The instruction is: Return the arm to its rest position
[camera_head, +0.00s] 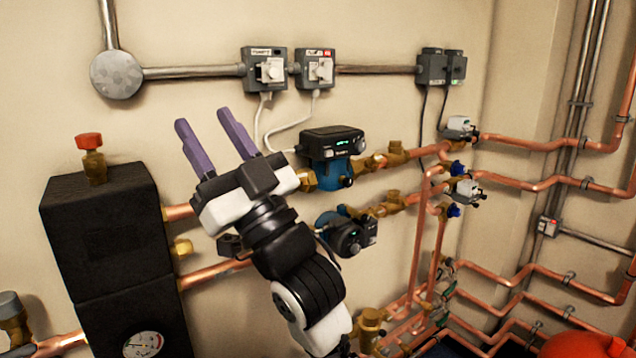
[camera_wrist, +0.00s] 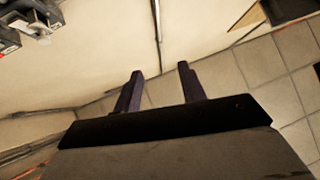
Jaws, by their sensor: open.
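My gripper (camera_head: 217,138) is in the left middle of the head view, raised in front of the wall and pointing up and left. Its two purple fingers stand apart with nothing between them. The wrist view also shows the open fingers (camera_wrist: 161,85), with wall and tiled floor beyond them. My arm comes up from the bottom of the head view and hides part of the pipework behind it.
A black box (camera_head: 110,230) with a red-capped valve (camera_head: 91,160) stands left of my arm. Pumps (camera_head: 330,157) (camera_head: 347,232) and copper pipes (camera_head: 540,180) lie to the right. Switch boxes (camera_head: 265,70) (camera_head: 315,68) are on the wall above. A red object (camera_head: 585,345) is at bottom right.

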